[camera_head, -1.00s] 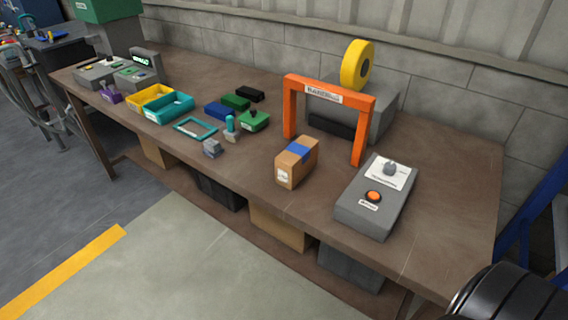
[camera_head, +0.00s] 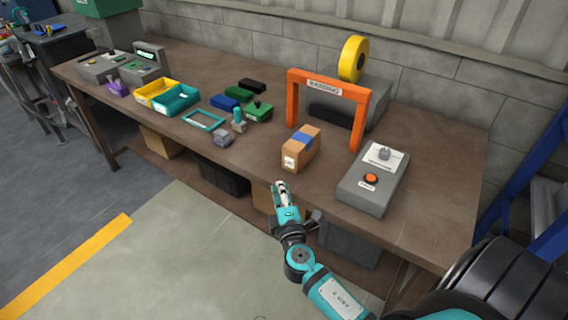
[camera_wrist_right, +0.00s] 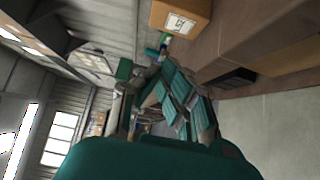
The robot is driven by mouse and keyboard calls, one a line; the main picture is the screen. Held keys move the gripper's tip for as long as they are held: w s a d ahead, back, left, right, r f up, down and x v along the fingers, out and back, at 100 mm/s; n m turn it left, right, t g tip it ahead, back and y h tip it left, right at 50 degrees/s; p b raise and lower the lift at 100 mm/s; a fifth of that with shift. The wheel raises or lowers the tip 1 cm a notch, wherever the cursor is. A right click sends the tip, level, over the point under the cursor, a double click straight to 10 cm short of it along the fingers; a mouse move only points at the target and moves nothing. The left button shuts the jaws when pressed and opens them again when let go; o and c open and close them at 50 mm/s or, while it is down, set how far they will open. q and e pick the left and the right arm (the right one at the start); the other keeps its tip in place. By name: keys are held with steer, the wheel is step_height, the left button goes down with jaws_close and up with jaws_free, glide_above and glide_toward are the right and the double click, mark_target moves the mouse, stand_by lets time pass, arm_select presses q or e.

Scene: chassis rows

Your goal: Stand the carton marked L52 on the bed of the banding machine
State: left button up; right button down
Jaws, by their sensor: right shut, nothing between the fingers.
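The brown carton (camera_head: 301,150) with a blue band across its top stands on the bench, in front of the banding machine. Its white label shows, but I cannot read the marking; it also shows at the top of the right wrist view (camera_wrist_right: 181,17). The banding machine has an orange arch (camera_head: 293,100), a grey body and a yellow reel (camera_head: 353,58). The carton is outside the arch. My right gripper (camera_head: 281,189) is shut and empty, in front of the bench edge, apart from the carton. My left gripper is out of view.
A grey control box (camera_head: 371,184) with an orange button stands right of the carton. Left are a teal frame (camera_head: 203,120), small green and blue blocks, and yellow (camera_head: 156,92) and teal bins (camera_head: 177,100). Bare bench lies around the carton. Boxes sit under the bench.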

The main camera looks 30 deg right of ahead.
mark_target(305, 144)
steer(key=x, duration=0.3)
steer(key=d+p+x, duration=0.1)
steer(key=x, duration=0.1)
steer(key=d+x, duration=0.1)
steer(key=x, duration=0.2)
steer(key=shift+s+d+p, duration=0.1)
steer(key=shift+s+p, duration=0.05)
steer(key=shift+p, duration=0.25)
steer(key=shift+d, duration=0.4)
steer(key=shift+w+d+f, duration=0.1)
steer(key=shift+w+d, duration=0.15)
steer(key=shift+d, duration=0.1)
steer(key=w+d+b, duration=0.1)
steer(key=d, duration=0.2)
steer(key=w+d+b, duration=0.1)
steer(key=d+b, duration=0.1)
steer(key=d, duration=0.1)
steer(key=w+d+b, duration=0.2)
steer(key=d, duration=0.2)
steer(key=shift+w, duration=0.1)
